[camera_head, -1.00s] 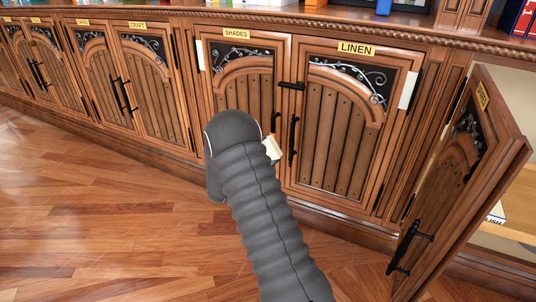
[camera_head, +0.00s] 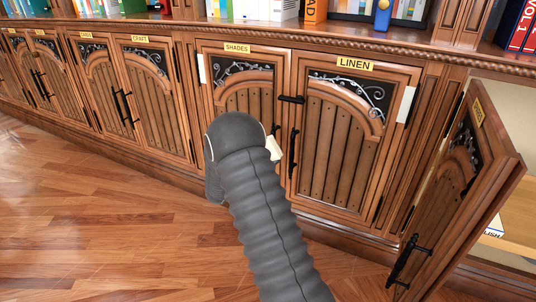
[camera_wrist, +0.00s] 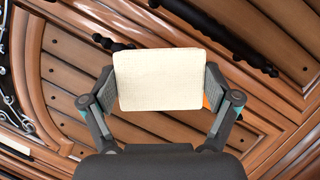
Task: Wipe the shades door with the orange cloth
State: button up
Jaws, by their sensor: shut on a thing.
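The shades door (camera_head: 207,95) is shut, wooden, with a yellow SHADES label, dark scrollwork and an arched plank panel. My arm hides its lower middle. My gripper (camera_wrist: 160,84) is shut on a cream rectangular pad (camera_wrist: 158,72) with an orange sliver at its right edge, which I take to be the orange cloth. The pad's cream edge also shows in the head view (camera_head: 273,148), in front of the shades door's lower right side. The planked door (camera_wrist: 70,75) lies behind the pad in the wrist view. I cannot tell whether the cloth touches it.
The linen door (camera_head: 335,140) is shut at the right, with a dark latch (camera_head: 291,99) between the two doors. Another door (camera_head: 450,200) stands open at the far right and juts forward. Books stand on the shelf above. The wooden floor (camera_head: 100,230) at the left is clear.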

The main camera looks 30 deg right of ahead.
jog(key=shift+f, duration=0.2)
jog(key=shift+f+b, duration=0.95)
jog(key=shift+b, duration=0.1)
notch_tip(320, 180, down, 6)
jog(key=shift+s+f, duration=0.1)
jog(key=shift+s+a, duration=0.9)
jog(key=shift+a, duration=0.3)
jog(key=shift+s+a, duration=0.85)
jog(key=shift+a, duration=0.35)
jog(key=shift+s+a, duration=0.1)
jog(key=shift+s+a, duration=0.85)
jog(key=shift+a, duration=0.25)
jog(key=shift+a, duration=0.1)
